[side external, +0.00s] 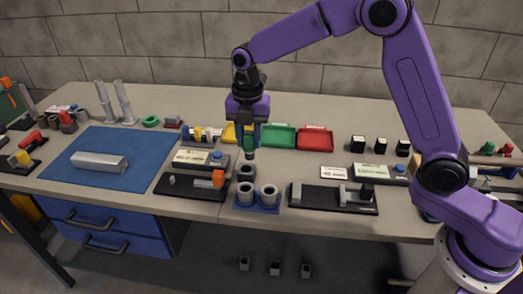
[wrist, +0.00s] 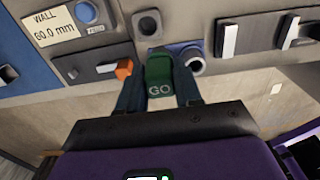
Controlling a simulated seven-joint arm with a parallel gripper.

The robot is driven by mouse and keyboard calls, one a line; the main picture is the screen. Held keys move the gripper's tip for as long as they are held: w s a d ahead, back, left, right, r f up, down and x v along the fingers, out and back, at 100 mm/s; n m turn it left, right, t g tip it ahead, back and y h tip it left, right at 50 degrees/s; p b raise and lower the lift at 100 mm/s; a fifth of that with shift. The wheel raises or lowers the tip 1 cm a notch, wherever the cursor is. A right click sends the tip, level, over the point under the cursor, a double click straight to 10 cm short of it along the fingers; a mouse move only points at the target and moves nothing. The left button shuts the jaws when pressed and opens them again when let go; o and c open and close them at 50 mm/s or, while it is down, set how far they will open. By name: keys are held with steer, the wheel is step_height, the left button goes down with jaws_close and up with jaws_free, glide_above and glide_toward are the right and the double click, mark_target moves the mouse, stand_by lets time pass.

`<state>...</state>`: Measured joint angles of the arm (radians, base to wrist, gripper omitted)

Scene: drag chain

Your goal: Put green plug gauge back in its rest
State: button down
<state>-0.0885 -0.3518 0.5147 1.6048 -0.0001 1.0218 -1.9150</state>
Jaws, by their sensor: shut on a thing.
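My gripper (side external: 249,134) is shut on the green plug gauge (side external: 249,146), which points down with a dark lower end. In the wrist view the gauge (wrist: 159,75) sits between both fingers, with "GO" readable on its face. It hangs just above and behind a grey ring-shaped part (side external: 245,173); I cannot tell the exact gap. A blue holder (side external: 257,209) with grey hollow cylinders stands in front of it. In the wrist view the holder (wrist: 180,47) is partly hidden by the gauge. I cannot tell for certain which item is the gauge's rest.
A black fixture with an orange clamp (side external: 218,179) is close on the left; another black fixture (side external: 333,199) is on the right. Yellow, green (side external: 279,136) and red (side external: 315,140) trays stand behind. A blue mat (side external: 110,180) with a metal block (side external: 98,161) lies left.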

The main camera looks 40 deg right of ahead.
mark_target(246, 157)
steer(key=shift+w+d+r, duration=0.1)
steer(key=shift+w+d, duration=0.05)
steer(key=shift+w, duration=0.6)
steer(key=shift+w+d, duration=0.15)
steer(key=shift+w, duration=0.6)
steer(key=shift+f, duration=2.6)
steer(key=shift+f, duration=2.1)
steer(key=c, duration=0.7)
jaws_free()
steer(key=shift+r, duration=0.1)
step_height(246, 157, up, 17)
steer(key=shift+r, duration=0.15)
